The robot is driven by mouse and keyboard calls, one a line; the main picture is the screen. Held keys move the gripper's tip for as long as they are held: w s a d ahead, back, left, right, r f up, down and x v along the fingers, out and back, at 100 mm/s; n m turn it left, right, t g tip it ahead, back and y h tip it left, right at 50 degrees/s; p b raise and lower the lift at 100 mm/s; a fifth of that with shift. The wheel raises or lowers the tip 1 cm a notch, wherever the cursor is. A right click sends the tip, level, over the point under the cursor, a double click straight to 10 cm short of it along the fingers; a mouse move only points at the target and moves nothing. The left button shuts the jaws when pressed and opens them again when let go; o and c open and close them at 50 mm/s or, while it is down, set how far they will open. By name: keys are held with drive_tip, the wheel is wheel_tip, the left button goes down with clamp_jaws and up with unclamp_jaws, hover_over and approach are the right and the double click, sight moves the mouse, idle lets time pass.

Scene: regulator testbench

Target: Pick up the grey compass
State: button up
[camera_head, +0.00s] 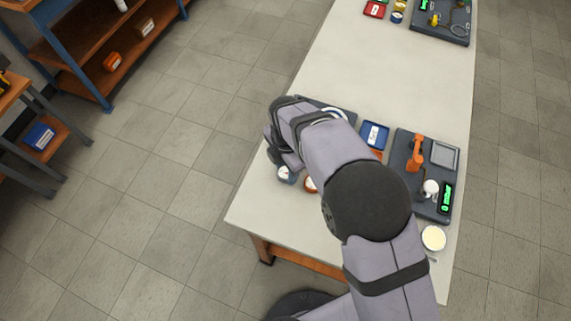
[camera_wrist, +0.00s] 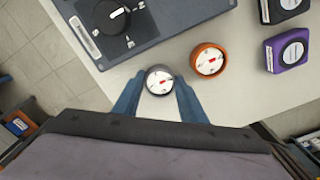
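The grey compass (camera_wrist: 159,80) is a small round dial with a white face and a red needle. It lies on the pale table near its edge. My gripper (camera_wrist: 159,82) has its blue fingers on either side of the grey compass in the wrist view. The fingers are spread about as wide as the compass, and I cannot tell whether they touch it. In the head view the compass face (camera_head: 285,172) shows just below my gripper's wrist. An orange compass (camera_wrist: 209,60) lies to its right; it also shows in the head view (camera_head: 310,185).
A dark grey device with a black dial (camera_wrist: 118,18) stands close behind the compass. Purple (camera_wrist: 288,50) and black (camera_wrist: 282,8) boxes lie to the right. A testbench panel (camera_head: 404,165) and a blue tray (camera_head: 374,135) are farther right. The table's middle (camera_head: 385,75) is clear.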

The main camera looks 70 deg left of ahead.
sight(286, 171)
drive_tip(key=shift+r, duration=0.1)
wheel_tip(286, 171, up, 10)
drive_tip(key=b, duration=0.3)
idle(0.5)
